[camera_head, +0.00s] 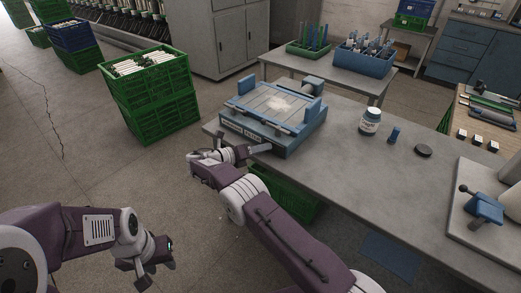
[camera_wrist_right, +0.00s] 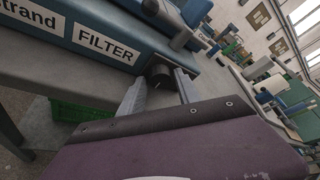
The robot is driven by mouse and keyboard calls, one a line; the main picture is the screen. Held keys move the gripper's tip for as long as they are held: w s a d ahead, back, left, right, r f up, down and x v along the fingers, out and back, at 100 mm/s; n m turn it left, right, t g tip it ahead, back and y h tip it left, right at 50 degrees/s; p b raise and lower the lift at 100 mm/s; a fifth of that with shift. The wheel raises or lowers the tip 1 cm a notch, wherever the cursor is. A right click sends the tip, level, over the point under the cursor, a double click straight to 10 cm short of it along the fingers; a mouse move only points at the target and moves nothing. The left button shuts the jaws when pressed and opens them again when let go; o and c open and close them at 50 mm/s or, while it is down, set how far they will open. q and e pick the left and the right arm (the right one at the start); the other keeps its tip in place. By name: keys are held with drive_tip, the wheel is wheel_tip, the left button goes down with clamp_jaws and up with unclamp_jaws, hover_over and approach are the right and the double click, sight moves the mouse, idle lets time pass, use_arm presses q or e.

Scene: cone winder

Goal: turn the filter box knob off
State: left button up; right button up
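The filter box (camera_head: 275,118) is a blue box with a slatted top on the grey table's near left corner. Its FILTER label (camera_wrist_right: 107,46) is readable in the right wrist view. The knob (camera_wrist_right: 159,75) is a small dark cylinder on the box's front face, right of the label. My right gripper (camera_wrist_right: 160,86) is open, its two fingers on either side of the knob with gaps visible; contact cannot be told. In the head view the right gripper (camera_head: 262,148) hides the knob at the box's front. My left gripper (camera_head: 163,262) hangs low over the floor, its fingers unclear.
Stacked green crates (camera_head: 152,95) stand on the floor at left. Another green crate (camera_head: 290,197) is below the table edge.

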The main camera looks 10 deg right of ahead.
drive_tip(key=b+v, duration=0.3)
drive_tip(key=v, duration=0.6)
idle(0.4)
